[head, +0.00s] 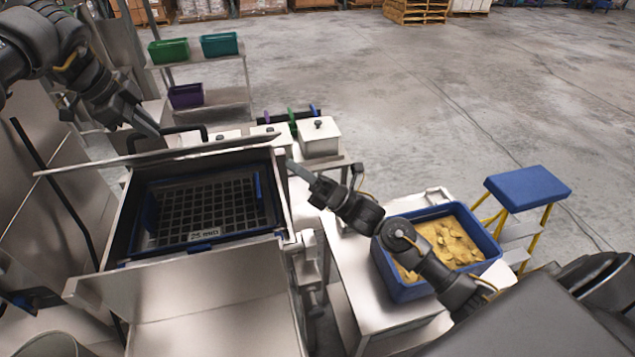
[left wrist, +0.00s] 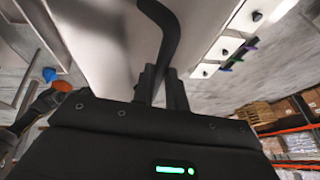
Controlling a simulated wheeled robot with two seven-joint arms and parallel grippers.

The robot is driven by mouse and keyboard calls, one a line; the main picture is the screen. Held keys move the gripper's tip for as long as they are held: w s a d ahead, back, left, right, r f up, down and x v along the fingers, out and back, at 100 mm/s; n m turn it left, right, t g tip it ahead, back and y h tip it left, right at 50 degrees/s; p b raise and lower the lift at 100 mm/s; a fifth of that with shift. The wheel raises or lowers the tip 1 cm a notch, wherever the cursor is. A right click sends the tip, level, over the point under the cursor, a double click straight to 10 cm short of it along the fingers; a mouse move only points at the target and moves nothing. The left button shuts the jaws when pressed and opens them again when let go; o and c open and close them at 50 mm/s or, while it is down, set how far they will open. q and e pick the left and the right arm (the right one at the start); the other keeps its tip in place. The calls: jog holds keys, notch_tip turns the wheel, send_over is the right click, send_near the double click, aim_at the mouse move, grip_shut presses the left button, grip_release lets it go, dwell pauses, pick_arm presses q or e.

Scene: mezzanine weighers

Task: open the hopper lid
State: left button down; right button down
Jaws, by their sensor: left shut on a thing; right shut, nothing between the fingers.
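The hopper (head: 118,240) is a steel box with its top uncovered, showing a dark grid in a blue frame (head: 205,233) with a label. The steel lid (head: 90,166) is raised at the hopper's far side, seen nearly edge-on. My left gripper (head: 157,130) is shut on the lid's black handle (head: 190,128). In the left wrist view, the fingers (left wrist: 165,85) close around the curved black handle (left wrist: 162,35), in front of the pale lid surface (left wrist: 100,45). My right gripper (head: 293,166) is shut and empty beside the hopper's right rim; whether it touches is unclear.
A blue tub (head: 405,291) of yellowish pieces stands on a steel bench at the right, under my right arm. A blue-topped step stool (head: 528,187) is beyond it. White lidded boxes (head: 319,138) stand behind the hopper. A rack holds green, teal and purple bins (head: 186,96). Open floor lies beyond.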

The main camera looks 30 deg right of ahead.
pick_arm(q)
jog(key=shift+f, duration=0.25)
pick_arm(e)
jog(key=shift+w+r, duration=0.7)
jog(key=shift+r, duration=0.25)
jog(key=shift+w+r, duration=0.7)
jog(key=shift+r, duration=0.2)
